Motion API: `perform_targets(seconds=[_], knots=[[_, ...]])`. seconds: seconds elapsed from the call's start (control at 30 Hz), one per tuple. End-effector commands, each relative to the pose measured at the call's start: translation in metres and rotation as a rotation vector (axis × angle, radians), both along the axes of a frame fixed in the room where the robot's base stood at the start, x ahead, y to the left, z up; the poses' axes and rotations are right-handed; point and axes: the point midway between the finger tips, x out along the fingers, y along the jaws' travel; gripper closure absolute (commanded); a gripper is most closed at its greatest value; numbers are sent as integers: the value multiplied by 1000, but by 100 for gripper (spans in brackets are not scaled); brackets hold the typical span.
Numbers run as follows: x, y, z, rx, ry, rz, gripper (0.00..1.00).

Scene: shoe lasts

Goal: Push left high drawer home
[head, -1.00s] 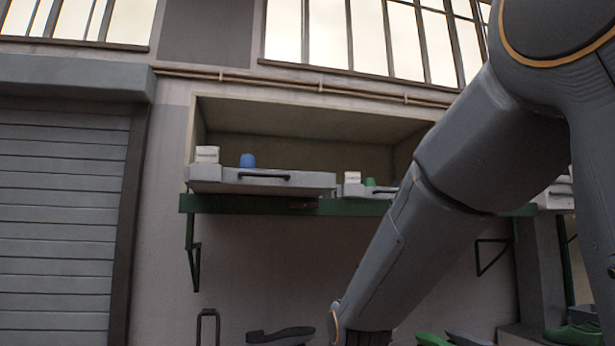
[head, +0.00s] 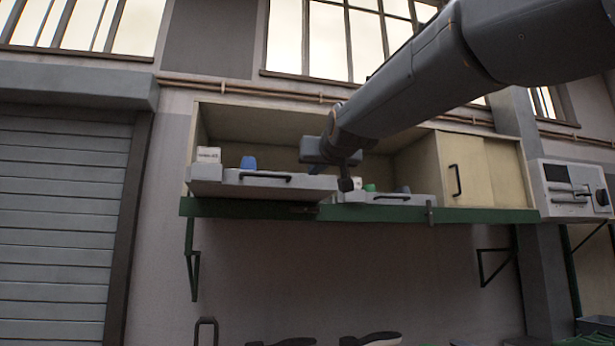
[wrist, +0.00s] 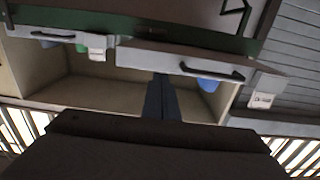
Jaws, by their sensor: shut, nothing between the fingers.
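The left high drawer (head: 215,187) is a grey tray with a dark bar handle (head: 265,177). It juts out from the open cabinet above the green rail. In the wrist view, which is upside down, this drawer (wrist: 150,58) spans the middle and right, with its handle (wrist: 212,73) toward me. A white box (head: 208,154) and a blue object (head: 248,162) show at its left part. My gripper (head: 347,183) is shut and empty, just off the drawer's right end. The wrist view shows my dark fingers (wrist: 161,84) pointing at the drawer; contact cannot be told.
A second drawer (head: 420,200) with a handle lies right of it, holding a white box and a green object. Cream sliding doors (head: 480,170) close the cabinet's right side. The green rail (head: 400,214) runs below. A grey appliance (head: 573,190) stands far right.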

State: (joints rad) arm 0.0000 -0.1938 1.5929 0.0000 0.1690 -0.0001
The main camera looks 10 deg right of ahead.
Motion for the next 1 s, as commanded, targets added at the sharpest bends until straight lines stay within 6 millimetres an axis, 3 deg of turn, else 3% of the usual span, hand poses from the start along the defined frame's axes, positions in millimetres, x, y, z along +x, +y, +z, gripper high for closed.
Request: perform_targets(seconds=[0.7, 1.0], knots=[[73, 0, -1, 0, 4, 0, 100], [94, 0, -1, 0, 2, 0, 100]])
